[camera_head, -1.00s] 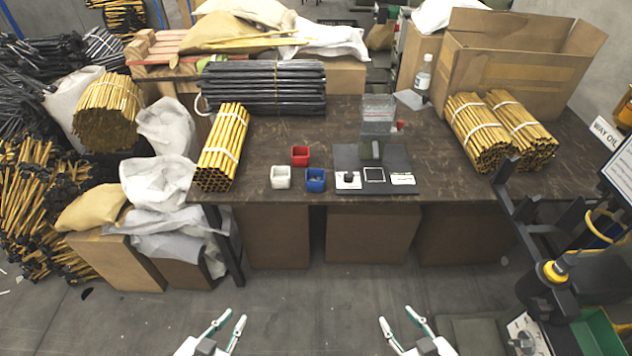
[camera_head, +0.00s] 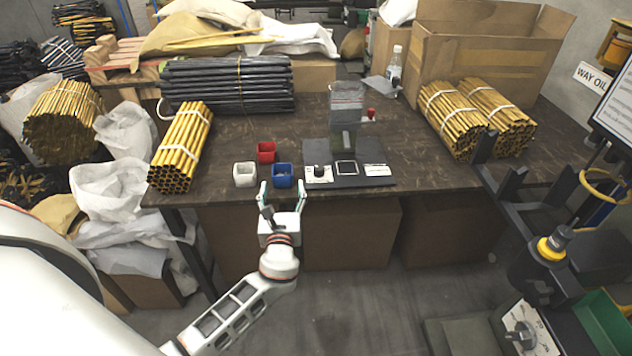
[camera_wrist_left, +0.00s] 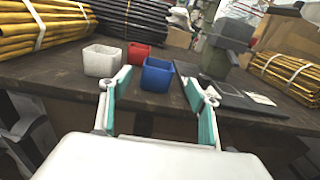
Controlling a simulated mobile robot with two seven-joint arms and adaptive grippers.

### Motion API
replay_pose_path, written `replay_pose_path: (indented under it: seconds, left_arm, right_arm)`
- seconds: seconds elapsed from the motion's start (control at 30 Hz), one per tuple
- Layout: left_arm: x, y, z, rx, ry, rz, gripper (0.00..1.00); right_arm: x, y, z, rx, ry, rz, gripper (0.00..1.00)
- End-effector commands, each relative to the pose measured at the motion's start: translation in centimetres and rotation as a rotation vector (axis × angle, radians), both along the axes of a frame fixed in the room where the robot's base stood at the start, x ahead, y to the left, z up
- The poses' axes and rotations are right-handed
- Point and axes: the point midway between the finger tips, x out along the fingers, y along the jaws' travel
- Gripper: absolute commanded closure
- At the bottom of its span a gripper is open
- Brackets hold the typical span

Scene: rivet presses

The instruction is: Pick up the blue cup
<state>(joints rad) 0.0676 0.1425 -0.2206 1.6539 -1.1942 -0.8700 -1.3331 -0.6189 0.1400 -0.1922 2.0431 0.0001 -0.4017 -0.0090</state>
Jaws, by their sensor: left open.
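The blue cup (camera_head: 282,174) is a small square cup near the front edge of the dark table (camera_head: 230,200). It holds something small that I cannot make out. My left gripper (camera_head: 282,194) is open and empty at the table's front edge, just in front of the blue cup and apart from it. In the left wrist view the blue cup (camera_wrist_left: 157,75) stands upright ahead, between and beyond the two open fingers (camera_wrist_left: 157,100). My right gripper is not in view.
A white cup (camera_head: 244,174) and a red cup (camera_head: 266,152) stand close by on the left and behind. A dark mat (camera_head: 350,179) with a press (camera_head: 346,115) lies to the right. Yellow rod bundles (camera_head: 182,148) flank the table.

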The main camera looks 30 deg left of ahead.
Motion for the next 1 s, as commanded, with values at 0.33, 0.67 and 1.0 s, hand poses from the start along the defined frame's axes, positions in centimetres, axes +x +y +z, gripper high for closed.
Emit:
replay_pose_path:
  seconds: [0.33,0.67,1.0]
  left_arm:
    - [2.8,1.8,0.3,0.035,0.002,0.006,0.39]
    - [6.2,4.2,-0.1,0.032,0.003,0.005,0.39]
    - [6.7,4.5,0.0,0.029,0.003,0.005,0.44]
  right_arm:
    - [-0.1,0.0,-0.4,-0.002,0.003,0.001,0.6]
    - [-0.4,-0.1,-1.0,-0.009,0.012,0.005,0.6]
    - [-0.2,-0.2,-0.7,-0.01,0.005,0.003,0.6]
